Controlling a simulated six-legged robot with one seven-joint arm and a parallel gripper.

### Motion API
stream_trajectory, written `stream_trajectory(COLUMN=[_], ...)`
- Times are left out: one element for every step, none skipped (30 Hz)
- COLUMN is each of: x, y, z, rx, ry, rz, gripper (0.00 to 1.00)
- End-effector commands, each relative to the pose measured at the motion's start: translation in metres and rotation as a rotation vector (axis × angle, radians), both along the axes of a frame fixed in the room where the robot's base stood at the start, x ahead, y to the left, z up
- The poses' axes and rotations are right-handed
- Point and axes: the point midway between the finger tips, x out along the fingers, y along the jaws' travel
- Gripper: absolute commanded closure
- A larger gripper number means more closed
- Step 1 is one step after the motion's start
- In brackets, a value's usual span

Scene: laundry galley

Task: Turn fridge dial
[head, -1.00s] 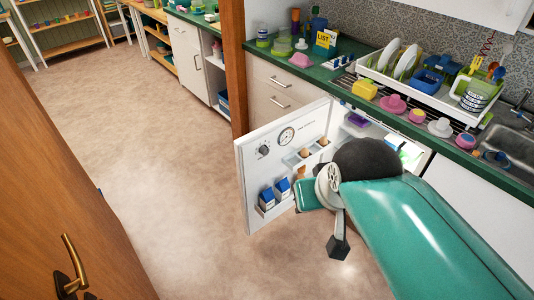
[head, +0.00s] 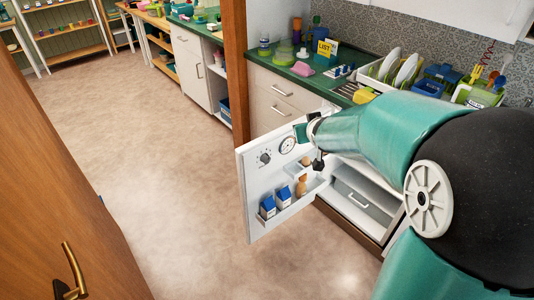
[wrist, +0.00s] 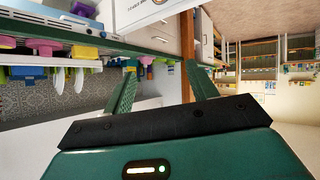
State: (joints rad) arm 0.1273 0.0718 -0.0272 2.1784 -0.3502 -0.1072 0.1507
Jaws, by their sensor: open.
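The fridge door (head: 252,205) stands open in the head view, its inner face turned toward me. The fridge dial (head: 264,157), a small dark knob, sits at the upper left of that face. A round white gauge (head: 287,145) is to its right. My gripper (head: 303,131) is near the door's top right, to the right of the dial and apart from it. In the wrist view, my gripper (wrist: 165,78) shows two green fingers spread with nothing between them. A white panel (wrist: 140,14) with small print is at that view's top; the dial is not clearly visible there.
Blue cartons (head: 268,207) and egg-like items sit in door racks. The fridge interior (head: 365,195) is open behind my arm. The green counter (head: 300,76) holds a dish rack (head: 372,72) and several small items. A wooden door (head: 50,190) stands at left; the floor between is clear.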

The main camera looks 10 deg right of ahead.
Motion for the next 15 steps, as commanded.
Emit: stream_trajectory(x=[0.016,0.025,0.037,0.045,0.053,0.062,0.069,0.075,0.083,0.088,0.093,0.099,0.102,0.105,0.108], y=[-0.005,-0.006,-0.008,-0.009,-0.01,-0.012,-0.012,-0.013,-0.013,-0.014,-0.014,-0.014,-0.014,-0.013,-0.013], z=[-0.016,-0.023,-0.032,-0.04,-0.048,-0.058,-0.066,-0.076,-0.087,-0.097,-0.106,-0.119,-0.129,-0.139,-0.153], rx=[0.001,0.002,0.004,0.006,0.009,0.015,0.02,0.025,0.034,0.042,0.051,0.065,0.075,0.086,0.104], ry=[-0.019,-0.036,-0.059,-0.077,-0.094,-0.116,-0.133,-0.148,-0.17,-0.185,-0.202,-0.222,-0.238,-0.253,-0.272], rz=[0.014,0.027,0.043,0.056,0.069,0.087,0.101,0.116,0.136,0.151,0.166,0.187,0.203,0.22,0.241], gripper=[0.43,0.43,0.43,0.43,0.43,0.43,0.43,0.43,0.43,0.43,0.43,0.43,0.43,0.43,0.43])
